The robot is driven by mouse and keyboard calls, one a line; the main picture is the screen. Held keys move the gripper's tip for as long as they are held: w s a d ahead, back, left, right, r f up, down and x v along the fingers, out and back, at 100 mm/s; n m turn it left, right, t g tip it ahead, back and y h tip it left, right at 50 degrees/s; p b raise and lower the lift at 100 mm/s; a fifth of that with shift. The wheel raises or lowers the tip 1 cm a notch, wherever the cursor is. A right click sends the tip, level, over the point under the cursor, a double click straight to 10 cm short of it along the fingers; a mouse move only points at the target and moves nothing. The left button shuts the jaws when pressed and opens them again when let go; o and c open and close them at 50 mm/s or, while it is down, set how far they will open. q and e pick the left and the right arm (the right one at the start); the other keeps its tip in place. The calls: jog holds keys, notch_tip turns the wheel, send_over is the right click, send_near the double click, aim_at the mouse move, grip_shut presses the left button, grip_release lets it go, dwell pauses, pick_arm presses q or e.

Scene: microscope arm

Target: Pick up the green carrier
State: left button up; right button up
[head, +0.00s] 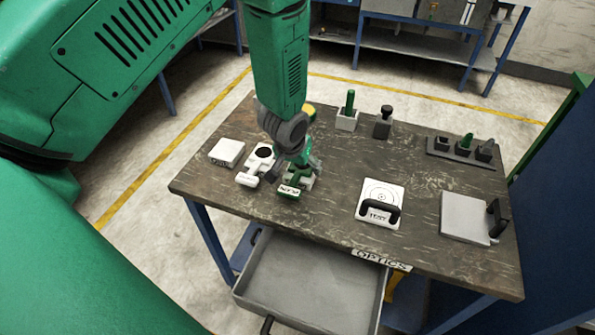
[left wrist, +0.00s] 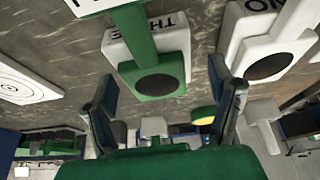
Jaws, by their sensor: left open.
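The green carrier (head: 289,192) lies on the table at the left of centre, with a white label on its front; my left gripper partly hides it in the head view. In the left wrist view the carrier (left wrist: 158,82) shows a dark round pad, a green bar and a white block with lettering behind. My left gripper (head: 293,172) hangs over the carrier. In the left wrist view its fingers (left wrist: 163,78) are spread, one on each side of the padded end, with no visible grip on it. My right gripper is out of view.
A white carrier with a dark disc (head: 254,168) lies close left of the green one. A white box (head: 227,152) is further left. A TEST plate with black handle (head: 380,203) lies to the right. An open grey drawer (head: 310,285) juts out below the front edge.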

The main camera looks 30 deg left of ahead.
pick_arm(q)
jog(key=shift+d, duration=0.25)
jog(key=shift+d+r, duration=0.1)
jog(key=shift+d, duration=0.05)
jog(key=shift+c, duration=0.8)
jog(key=shift+d, duration=0.15)
jog(key=c, duration=1.2)
jog(key=shift+o, duration=0.3)
jog(key=shift+a+r, duration=0.1)
jog(key=shift+a, duration=0.2)
